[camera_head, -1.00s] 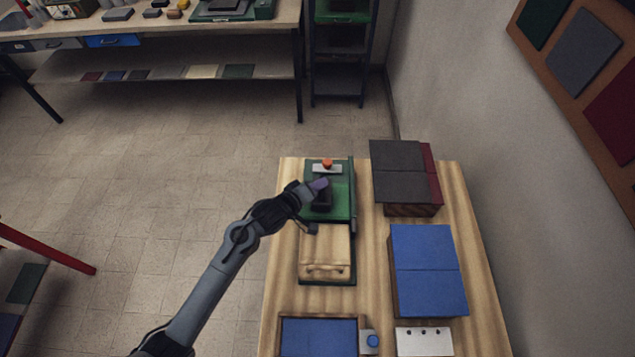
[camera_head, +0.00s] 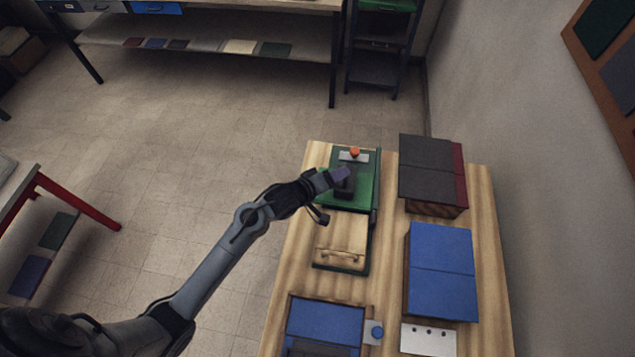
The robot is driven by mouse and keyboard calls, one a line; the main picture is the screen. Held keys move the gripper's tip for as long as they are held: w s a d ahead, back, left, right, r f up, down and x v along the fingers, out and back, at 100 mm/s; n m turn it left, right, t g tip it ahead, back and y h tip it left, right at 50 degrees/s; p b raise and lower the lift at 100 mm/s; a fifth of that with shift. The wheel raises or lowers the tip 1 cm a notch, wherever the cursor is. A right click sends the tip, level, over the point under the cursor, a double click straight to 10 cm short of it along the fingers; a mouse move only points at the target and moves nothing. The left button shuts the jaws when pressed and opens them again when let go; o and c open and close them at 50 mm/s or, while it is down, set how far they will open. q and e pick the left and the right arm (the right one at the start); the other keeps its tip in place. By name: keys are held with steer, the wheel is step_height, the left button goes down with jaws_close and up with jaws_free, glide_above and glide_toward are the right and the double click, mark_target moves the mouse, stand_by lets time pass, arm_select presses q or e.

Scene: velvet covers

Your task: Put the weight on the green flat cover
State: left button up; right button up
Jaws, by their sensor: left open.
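A green flat cover (camera_head: 362,198) lies on the far part of the wooden table, on a unit with a wooden-fronted near section. A small dark block (camera_head: 347,188), perhaps the weight, appears to rest on the green surface. My left gripper (camera_head: 331,198) reaches in from the left beside this block, with its fingers apart. One finger, with a purplish tip, overlaps the block in the picture; the other is nearer, by the green edge. I cannot tell whether either touches the block. My right gripper is not in view.
An orange knob on a grey plate (camera_head: 354,155) stands at the green unit's far end. Dark grey panels (camera_head: 427,165) and blue panels (camera_head: 440,270) lie on boxes to the right. A blue-lined tray (camera_head: 326,320) is nearer. A workbench (camera_head: 210,50) stands at the back left.

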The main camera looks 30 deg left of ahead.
arm_select(q)
steer(key=s+a+m+g+y, duration=0.1)
steer(key=s+m+g, duration=0.3)
steer(key=s, duration=1.1)
steer(key=s+a+m+g+y, duration=0.1)
steer(key=s+m+g+y, duration=0.2)
steer(key=s, duration=1.2)
steer(key=m+g, duration=0.2)
steer(key=m, duration=0.2)
steer(key=shift+s+r+p, duration=0.15)
steer(key=shift+p, duration=0.2)
steer(key=shift+a, duration=0.1)
step_height(320, 180, up, 20)
steer(key=p, duration=2)
